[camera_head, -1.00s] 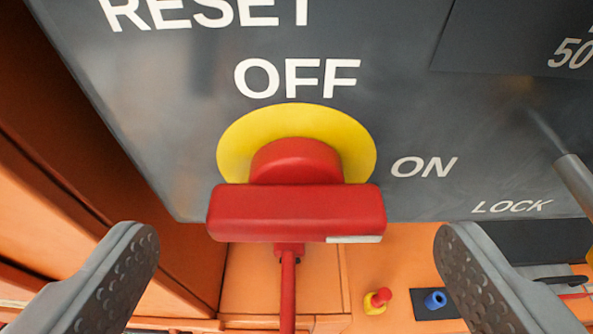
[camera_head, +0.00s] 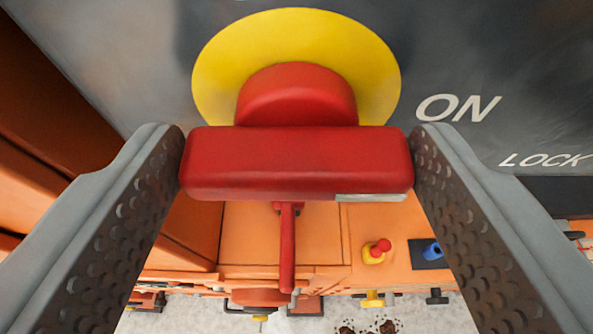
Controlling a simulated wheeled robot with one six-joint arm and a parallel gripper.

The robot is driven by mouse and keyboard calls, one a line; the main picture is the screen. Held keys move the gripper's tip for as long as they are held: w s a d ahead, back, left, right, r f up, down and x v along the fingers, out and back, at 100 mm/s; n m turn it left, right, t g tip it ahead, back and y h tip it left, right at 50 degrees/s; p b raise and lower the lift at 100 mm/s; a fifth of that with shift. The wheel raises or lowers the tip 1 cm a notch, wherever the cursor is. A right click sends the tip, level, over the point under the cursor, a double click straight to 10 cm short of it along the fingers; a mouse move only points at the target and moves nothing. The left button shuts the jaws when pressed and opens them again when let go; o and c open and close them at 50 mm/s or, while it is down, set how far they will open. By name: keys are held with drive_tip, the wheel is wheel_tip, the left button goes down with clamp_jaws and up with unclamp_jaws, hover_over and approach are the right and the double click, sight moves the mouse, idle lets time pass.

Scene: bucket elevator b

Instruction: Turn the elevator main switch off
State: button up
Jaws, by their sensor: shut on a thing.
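The elevator main switch (camera_head: 296,165) is a red bar handle on a round red hub, in front of a yellow disc (camera_head: 215,75) on a dark grey panel. The bar lies level across the picture, with a pale mark at its lower right edge. The word ON stands to the right of the disc, LOCK lower right. My gripper (camera_head: 298,158) has one grey studded finger at each end of the bar, and it is shut on the bar across its length.
Below the panel is an orange cabinet (camera_head: 270,240) with a red lever (camera_head: 288,245), a red and yellow knob (camera_head: 377,251) and a blue knob (camera_head: 432,251). A brown-orange wall stands close at the left. Pale floor shows at the bottom.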

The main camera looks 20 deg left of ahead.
drive_tip(key=shift+o, duration=0.2)
drive_tip(key=n+h, duration=0.2)
drive_tip(key=n, duration=0.1)
drive_tip(key=shift+s+a+t, duration=0.1)
drive_tip(key=shift+a+t, duration=0.2)
drive_tip(key=shift+a, duration=0.05)
drive_tip(key=n+h, duration=0.1)
drive_tip(key=n+t, duration=0.1)
drive_tip(key=n, duration=0.1)
drive_tip(key=shift+a+f+h, duration=0.2)
drive_tip(key=shift+h, duration=0.2)
drive_tip(key=n, duration=0.1)
drive_tip(key=n+t+h, duration=0.1)
drive_tip(key=n, duration=0.1)
drive_tip(key=shift+s+a+f+n+t, duration=0.15)
drive_tip(key=shift+f+n+t, duration=0.1)
drive_tip(key=shift+n+t, duration=0.15)
drive_tip(key=shift+f+n+t+h, duration=0.2)
drive_tip(key=shift+n+t, duration=0.2)
drive_tip(key=shift+n, duration=0.5)
drive_tip(key=shift+f+n+t+h, duration=0.15)
drive_tip(key=shift+n+t, duration=0.25)
drive_tip(key=shift+n, duration=0.5)
drive_tip(key=shift+c, duration=0.2)
drive_tip(key=o, duration=1)
